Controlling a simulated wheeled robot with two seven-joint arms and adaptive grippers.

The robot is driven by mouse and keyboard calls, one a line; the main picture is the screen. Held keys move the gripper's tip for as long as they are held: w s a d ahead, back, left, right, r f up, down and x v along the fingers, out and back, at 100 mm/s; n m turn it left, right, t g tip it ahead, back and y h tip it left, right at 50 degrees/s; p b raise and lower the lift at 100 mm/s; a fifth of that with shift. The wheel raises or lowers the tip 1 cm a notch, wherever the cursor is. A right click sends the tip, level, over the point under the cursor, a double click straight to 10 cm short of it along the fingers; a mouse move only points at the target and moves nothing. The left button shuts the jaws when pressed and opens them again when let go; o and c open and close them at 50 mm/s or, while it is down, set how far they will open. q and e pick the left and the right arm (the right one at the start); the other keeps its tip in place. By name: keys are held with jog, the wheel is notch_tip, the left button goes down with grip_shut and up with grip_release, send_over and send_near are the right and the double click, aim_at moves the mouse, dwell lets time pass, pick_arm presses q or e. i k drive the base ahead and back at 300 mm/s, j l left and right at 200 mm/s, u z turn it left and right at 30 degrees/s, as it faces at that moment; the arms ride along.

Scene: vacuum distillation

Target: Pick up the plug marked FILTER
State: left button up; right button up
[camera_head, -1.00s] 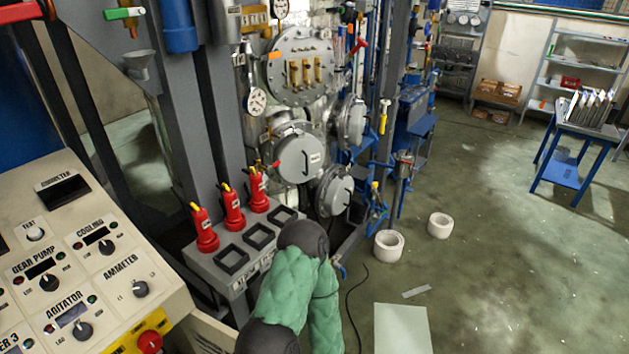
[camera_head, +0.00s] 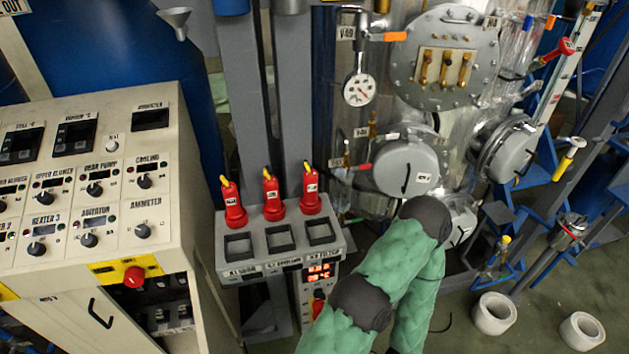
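Three red plugs with yellow tops stand upright in a row at the back of a grey box: the left plug (camera_head: 233,204), the middle plug (camera_head: 272,196) and the right plug (camera_head: 311,192). Each has a small white label, too small to read. In front of them the grey box (camera_head: 263,247) has three square black-rimmed recesses that look empty. The box's front label under the right recess (camera_head: 321,233) seems to read FILTER; the other labels are hard to read. A green-sleeved arm of mine bends in from the bottom, right of the box. Neither gripper is in view.
A control panel (camera_head: 97,203) with knobs and a red button (camera_head: 134,277) stands at the left. A steel vessel with round hatches (camera_head: 406,165) and a gauge (camera_head: 359,89) rises behind right. White rings (camera_head: 493,313) lie on the floor at lower right.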

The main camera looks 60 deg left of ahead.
aim_at(311, 199)
jog(key=i+u, duration=0.15)
jog(key=u, duration=0.25)
jog(key=i+u, duration=0.15)
jog(key=u, duration=0.25)
jog(key=i+u, duration=0.15)
jog(key=u, duration=0.25)
jog(key=i+l+u, duration=0.1)
jog(key=u, duration=0.3)
jog(key=i+l+u, duration=0.1)
jog(key=u, duration=0.3)
jog(key=l+u, duration=0.1)
jog(key=u, duration=0.25)
jog(key=l+u, duration=0.1)
jog(key=u, duration=0.3)
jog(key=i+l+u, duration=0.1)
jog(key=u, duration=0.25)
